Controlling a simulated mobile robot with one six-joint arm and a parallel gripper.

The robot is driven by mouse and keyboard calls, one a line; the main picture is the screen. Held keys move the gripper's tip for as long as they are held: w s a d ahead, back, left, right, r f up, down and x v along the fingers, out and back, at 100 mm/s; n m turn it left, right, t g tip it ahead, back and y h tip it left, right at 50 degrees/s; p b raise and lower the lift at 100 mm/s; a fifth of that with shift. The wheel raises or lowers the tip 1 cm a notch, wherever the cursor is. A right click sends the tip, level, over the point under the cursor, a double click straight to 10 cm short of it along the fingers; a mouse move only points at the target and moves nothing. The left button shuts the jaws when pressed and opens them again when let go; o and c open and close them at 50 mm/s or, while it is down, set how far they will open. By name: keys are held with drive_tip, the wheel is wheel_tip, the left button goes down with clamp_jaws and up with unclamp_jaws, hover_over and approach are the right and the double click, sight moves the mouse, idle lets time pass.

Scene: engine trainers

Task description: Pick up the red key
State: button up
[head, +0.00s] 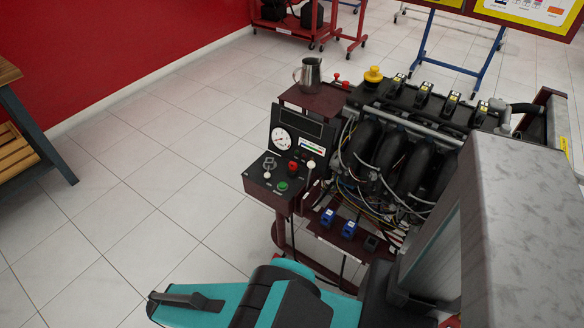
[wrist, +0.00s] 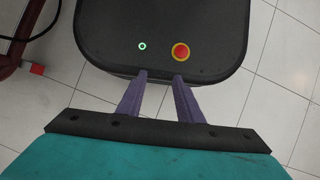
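Two small red pieces stand at the back of the engine trainer, beside the metal jug: one red piece (head: 337,77) and another red piece (head: 346,85). Either may be the red key; they are too small to tell. A red knob (head: 293,167) also shows on the trainer's control panel (head: 268,178), above a green button (head: 282,186). My gripper (wrist: 160,75) points down in the wrist view, its two purple fingers apart with nothing between them. It is over my own dark base, away from the panel. The fingers cannot be made out in the head view.
A metal jug (head: 309,75) sits on the trainer's top ledge. A large grey box (head: 525,230) blocks the right. A wooden-topped bench (head: 22,110) is at left; the tiled floor (head: 130,190) between is clear.

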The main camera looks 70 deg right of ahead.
drive_tip(key=shift+w, duration=0.15)
drive_tip(key=w+d+r+p, duration=0.2)
drive_tip(key=w+d+r, duration=0.6)
drive_tip(key=w+d, duration=0.4)
drive_tip(key=w+d+r+t+p, duration=0.1)
drive_tip(key=d+r, duration=0.4)
drive_tip(key=d, duration=0.4)
drive_tip(key=w+d+r+p, duration=0.1)
drive_tip(key=d+r, duration=0.5)
drive_tip(key=d, duration=0.3)
drive_tip(key=s+d+r+m+p, duration=0.1)
drive_tip(key=s+d+r, duration=0.4)
drive_tip(key=d+r, duration=0.3)
drive_tip(key=s+d+r+m+p, duration=0.1)
drive_tip(key=s+d+r, duration=0.4)
drive_tip(key=d+r, duration=0.4)
drive_tip(key=s+d+r+y+p, duration=0.1)
drive_tip(key=s+d+r, duration=0.5)
drive_tip(key=d+r, duration=0.3)
drive_tip(key=d, duration=0.3)
drive_tip(key=shift+r+m, duration=0.25)
drive_tip(key=shift+m, duration=0.15)
drive_tip(key=shift+f, duration=0.1)
